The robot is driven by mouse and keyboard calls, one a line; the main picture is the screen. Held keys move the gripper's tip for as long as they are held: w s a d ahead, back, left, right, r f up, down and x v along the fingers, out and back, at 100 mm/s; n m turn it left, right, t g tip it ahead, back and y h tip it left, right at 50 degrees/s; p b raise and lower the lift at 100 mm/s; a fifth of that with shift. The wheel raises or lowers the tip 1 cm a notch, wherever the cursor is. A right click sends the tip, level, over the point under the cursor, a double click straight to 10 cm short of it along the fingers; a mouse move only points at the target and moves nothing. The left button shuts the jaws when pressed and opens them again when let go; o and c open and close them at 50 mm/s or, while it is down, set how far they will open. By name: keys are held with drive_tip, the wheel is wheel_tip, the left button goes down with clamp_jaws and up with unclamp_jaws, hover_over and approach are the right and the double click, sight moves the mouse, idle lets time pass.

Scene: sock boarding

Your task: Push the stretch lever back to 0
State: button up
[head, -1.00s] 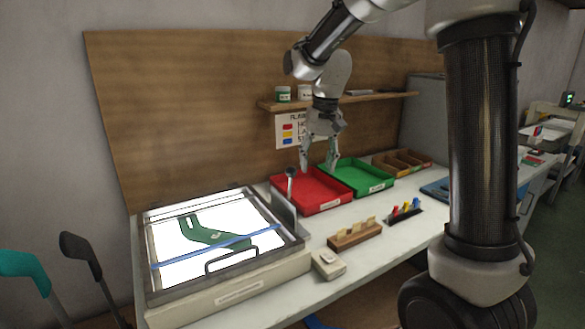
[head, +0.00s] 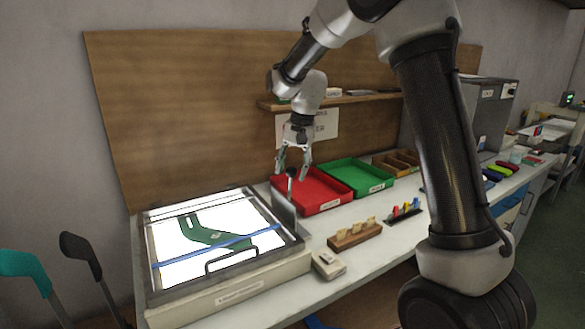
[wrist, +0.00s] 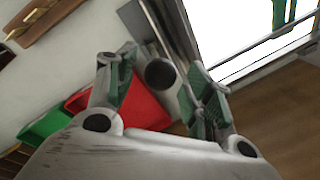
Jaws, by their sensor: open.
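The stretch lever (head: 290,186) stands upright at the right edge of the lit board (head: 150,290), on a grey metal bracket. Its dark round knob (wrist: 160,74) shows between my fingers in the wrist view. My gripper (head: 293,171) is open, pointing down over the lever, with one finger on each side of the knob. I cannot tell whether either finger touches it. A green sock (head: 205,236) lies flat on the lit board, with a blue band across it. I cannot read any scale by the lever.
A red tray (head: 318,207) is just right of the lever, and a green tray (head: 377,187) beyond it. A wooden block with tags (head: 355,240) and a small pale box (head: 328,265) stand in front. A shelf (head: 350,98) is on the back panel.

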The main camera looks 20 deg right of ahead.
clamp_jaws()
drive_tip(key=shift+w, duration=0.15)
